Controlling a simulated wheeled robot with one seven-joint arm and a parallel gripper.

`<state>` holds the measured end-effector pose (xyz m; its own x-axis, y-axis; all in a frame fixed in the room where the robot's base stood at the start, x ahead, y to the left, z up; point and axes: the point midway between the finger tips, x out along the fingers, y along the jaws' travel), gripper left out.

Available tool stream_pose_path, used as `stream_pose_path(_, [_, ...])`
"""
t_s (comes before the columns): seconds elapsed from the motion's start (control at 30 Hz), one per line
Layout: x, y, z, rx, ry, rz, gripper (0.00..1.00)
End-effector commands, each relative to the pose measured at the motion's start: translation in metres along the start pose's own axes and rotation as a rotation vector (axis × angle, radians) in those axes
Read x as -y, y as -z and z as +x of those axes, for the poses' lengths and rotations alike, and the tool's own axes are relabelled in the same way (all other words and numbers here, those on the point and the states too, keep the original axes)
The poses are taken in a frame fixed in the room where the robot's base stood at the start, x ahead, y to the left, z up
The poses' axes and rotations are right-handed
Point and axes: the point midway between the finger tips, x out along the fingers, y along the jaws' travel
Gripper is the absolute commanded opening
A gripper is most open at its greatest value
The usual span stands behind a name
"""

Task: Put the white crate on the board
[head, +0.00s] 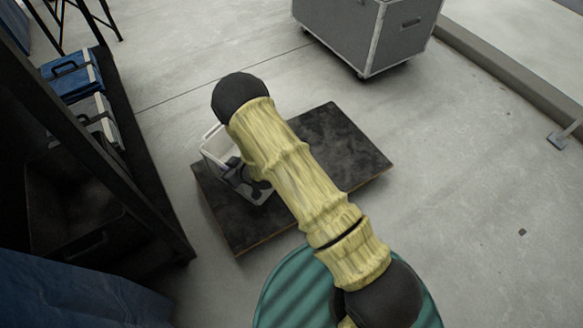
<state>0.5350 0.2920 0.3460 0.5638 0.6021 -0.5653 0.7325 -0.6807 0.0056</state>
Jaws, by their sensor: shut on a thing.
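The white crate (218,168) shows behind my arm, over the left back part of the dark board (335,150). My arm hides its right side. I cannot tell whether its bottom touches the board or hangs just above it. The board is a flat, dark rectangle with a thin brown edge, low on the floor. My gripper (258,187) shows only in part as a dark shape at the crate, below my arm. It is shut on the crate; its fingertips are mostly hidden.
A large grey wheeled case (365,35) stands at the back. A dark shelf on the left holds a blue case (72,78) and a grey case (95,118); its post stands close to the board's left side. The right part of the board and the floor to the right are clear.

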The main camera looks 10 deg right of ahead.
Motion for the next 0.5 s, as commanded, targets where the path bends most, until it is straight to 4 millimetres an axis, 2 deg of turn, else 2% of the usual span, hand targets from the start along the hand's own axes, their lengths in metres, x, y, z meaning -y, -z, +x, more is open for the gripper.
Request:
stream_pose_path(0.33, [0.0,0.001,0.0,-0.003,-0.001,-0.001,0.0])
stream_pose_path(0.5, [0.0,-0.017,0.012,-0.002,0.0,-0.002,0.0])
